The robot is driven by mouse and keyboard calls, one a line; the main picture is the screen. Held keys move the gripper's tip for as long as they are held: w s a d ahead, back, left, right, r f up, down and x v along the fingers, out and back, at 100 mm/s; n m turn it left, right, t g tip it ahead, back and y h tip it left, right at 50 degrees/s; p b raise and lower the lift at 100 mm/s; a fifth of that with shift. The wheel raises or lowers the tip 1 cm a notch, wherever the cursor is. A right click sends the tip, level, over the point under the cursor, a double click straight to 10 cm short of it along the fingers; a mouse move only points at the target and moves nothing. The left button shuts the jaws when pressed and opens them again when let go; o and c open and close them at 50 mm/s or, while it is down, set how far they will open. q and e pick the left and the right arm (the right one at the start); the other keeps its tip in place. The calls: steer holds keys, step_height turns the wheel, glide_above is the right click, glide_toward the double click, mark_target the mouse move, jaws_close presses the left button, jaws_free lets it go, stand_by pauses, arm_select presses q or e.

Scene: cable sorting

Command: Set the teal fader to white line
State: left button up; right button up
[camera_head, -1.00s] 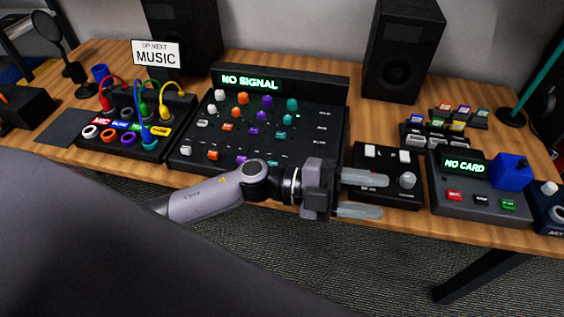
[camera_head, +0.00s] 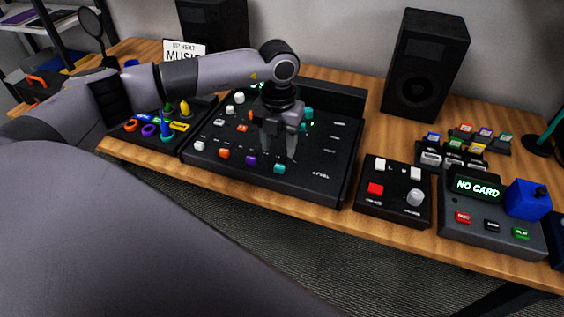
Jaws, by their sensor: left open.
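The mixer (camera_head: 330,178) is a black sloped panel in the middle of the table. Its teal fader cap (camera_head: 280,168) sits near the front edge, at the right end of a row with white, orange and purple caps. My left gripper (camera_head: 280,153) points down over the panel, open, its fingers just behind the teal cap in the picture. I cannot tell whether they touch anything. I cannot make out a white line beside the teal fader; the gripper covers part of its track. My right gripper is not in view.
Teal knobs (camera_head: 306,113) stand just right of the gripper. A black box with a red button (camera_head: 375,189) and the "NO CARD" device (camera_head: 478,190) are to the right. My left arm crosses over the cable panel (camera_head: 130,126). A speaker (camera_head: 425,65) stands behind.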

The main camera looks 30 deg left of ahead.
mark_target(279, 166)
arm_select(q)
step_height(279, 166, down, 6)
steer(key=shift+f, duration=0.15)
steer(key=shift+c, duration=0.3)
jaws_close()
